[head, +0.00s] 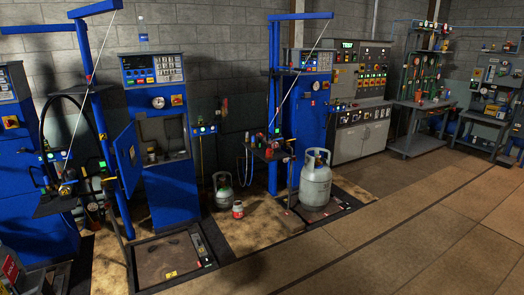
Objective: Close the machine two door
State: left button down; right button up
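A tall blue machine (165,198) with a control panel on top stands left of the middle, against the grey block wall. Its blue door (128,158) is swung open on the left side and sticks out toward me. The recess (165,133) behind it is exposed, with a small container (151,155) inside. I cannot read a number on this machine. Neither of my grippers is in view, so nothing of mine shows touching the door.
A blue post (97,110) stands left of the door. A floor scale (160,258) lies before the machine. Gas cylinders (315,182) stand to the right. Another blue machine (308,110) and a grey console (362,115) are further right. The floor at right front is clear.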

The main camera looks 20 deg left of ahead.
aim_at(130, 171)
jog(key=i+j+u, duration=0.25)
jog(key=i+u, duration=1.15)
jog(key=i+j+u, duration=0.15)
jog(key=i, duration=0.7)
jog(key=i+j+u, duration=0.2)
jog(key=i, duration=0.7)
jog(key=l, duration=0.1)
